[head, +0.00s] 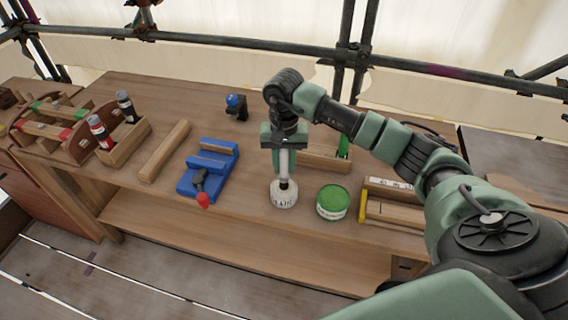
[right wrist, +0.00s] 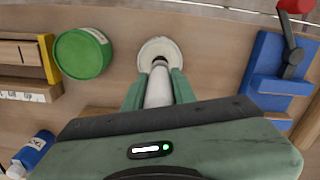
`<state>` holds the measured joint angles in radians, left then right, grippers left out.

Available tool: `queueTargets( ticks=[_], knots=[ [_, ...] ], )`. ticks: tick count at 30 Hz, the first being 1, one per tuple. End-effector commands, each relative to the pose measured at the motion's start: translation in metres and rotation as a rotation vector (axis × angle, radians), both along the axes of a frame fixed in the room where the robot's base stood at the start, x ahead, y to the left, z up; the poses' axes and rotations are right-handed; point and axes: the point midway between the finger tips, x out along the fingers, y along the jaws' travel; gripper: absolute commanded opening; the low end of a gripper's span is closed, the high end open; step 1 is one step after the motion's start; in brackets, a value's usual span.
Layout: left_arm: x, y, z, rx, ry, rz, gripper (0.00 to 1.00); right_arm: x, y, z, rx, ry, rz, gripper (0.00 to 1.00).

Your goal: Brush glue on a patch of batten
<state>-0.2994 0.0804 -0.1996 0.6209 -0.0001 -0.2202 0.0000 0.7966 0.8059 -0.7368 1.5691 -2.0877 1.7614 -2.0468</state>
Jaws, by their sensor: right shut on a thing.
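My right gripper (head: 284,147) is shut on a pale, upright brush handle (head: 284,162), above the white pot (head: 284,195) with dark lettering. The brush's dark lower end is at the pot's opening; how deep it sits is hidden. In the right wrist view the fingers (right wrist: 158,92) close around the pale handle (right wrist: 158,85), with the white pot (right wrist: 158,48) just beyond. A wooden batten (head: 165,150) lies on the bench left of the blue vise; I cannot tell whether it is the task's batten. My left gripper is not in view.
A green tin (head: 333,202) stands close right of the pot, with a yellow-ended wooden box (head: 395,208) beyond it. The blue vise (head: 208,168) with a red-tipped handle is to the left. A rack with two bottles (head: 124,143) stands farther left. The bench front edge is near the pot.

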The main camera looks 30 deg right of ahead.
Motion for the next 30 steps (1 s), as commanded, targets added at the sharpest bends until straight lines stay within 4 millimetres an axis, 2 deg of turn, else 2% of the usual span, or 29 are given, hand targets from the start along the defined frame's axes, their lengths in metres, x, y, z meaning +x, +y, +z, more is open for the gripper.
queueTargets(
  ticks=[30],
  knots=[
    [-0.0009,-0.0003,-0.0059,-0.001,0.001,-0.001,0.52,-0.0006,0.0002,-0.0021,0.0,0.002,0.0,0.0]
  ],
)
